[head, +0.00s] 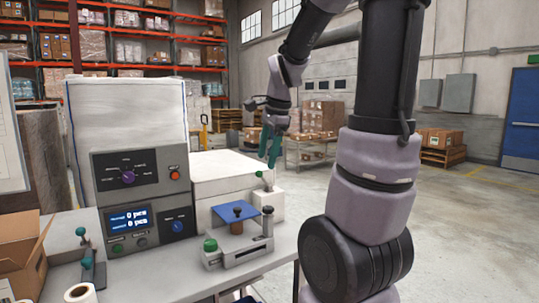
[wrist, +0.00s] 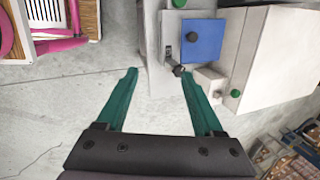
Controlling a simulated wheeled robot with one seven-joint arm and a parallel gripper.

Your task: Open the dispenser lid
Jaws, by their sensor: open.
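A flat blue square lid with a dark round knob (head: 236,212) lies on top of a small pale grey device on the bench; I take it to be the dispenser lid. From above, the blue lid (wrist: 203,42) also shows in the wrist view, lying flat. My gripper (head: 270,145), with green fingers, hangs in the air above and behind the device in the head view. In the wrist view my gripper (wrist: 158,76) is open with nothing between the fingers, and the lid is ahead of the right finger, apart from it.
A dark knob on a post (head: 267,210) and a green knob (head: 210,245) flank the lid. A white box (head: 225,172) and a control panel (head: 140,195) stand on the bench (head: 255,269). A cardboard box (head: 22,255) and a tape roll (head: 80,293) are at left. Open floor lies right.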

